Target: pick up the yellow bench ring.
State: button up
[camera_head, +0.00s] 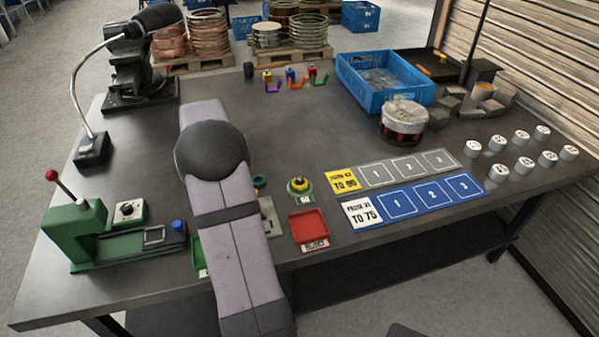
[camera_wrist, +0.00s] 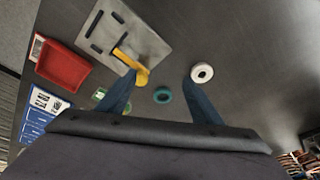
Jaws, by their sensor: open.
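In the wrist view, a yellow round piece (camera_wrist: 142,78) shows beside my left finger, at the end of a yellow bar (camera_wrist: 124,58) on a grey plate. A teal ring (camera_wrist: 162,95) lies flat between my fingers, and a white ring (camera_wrist: 202,72) lies by the right fingertip. My gripper (camera_wrist: 163,76) is open and empty, above the bench. In the head view my arm covers the gripper; a yellow round piece on a stand (camera_head: 299,184) shows right of the teal ring (camera_head: 259,182).
The grey slotted plate (camera_wrist: 160,48) lies beside a red tray (camera_wrist: 62,66), which the head view also shows (camera_head: 309,226). A green press (camera_head: 85,235) stands at left. Numbered cards, a blue crate (camera_head: 383,82) and white-topped cylinders are at right.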

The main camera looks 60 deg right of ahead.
aim_at(298, 179)
jog(key=s+d+m+g+h+p, duration=0.1)
jog(key=s+d+m+g+p, duration=0.2)
jog(key=s+d, duration=0.85)
jog(key=shift+m+t, duration=0.4)
jog(key=shift+m, duration=0.2)
jog(key=shift+d+f+p, duration=0.55)
jog(key=shift+f, duration=0.5)
jog(key=shift+d+f+p, duration=0.5)
jog(key=shift+d+f, duration=0.1)
jog(key=shift+f, duration=0.4)
jog(key=shift+d+f+p, duration=0.55)
jog(key=shift+f, duration=0.5)
jog(key=c, duration=1.3)
jog(key=shift+c, duration=0.2)
notch_tip(298, 179, up, 10)
jog(key=b, duration=0.3)
jog(key=shift+r, duration=0.2)
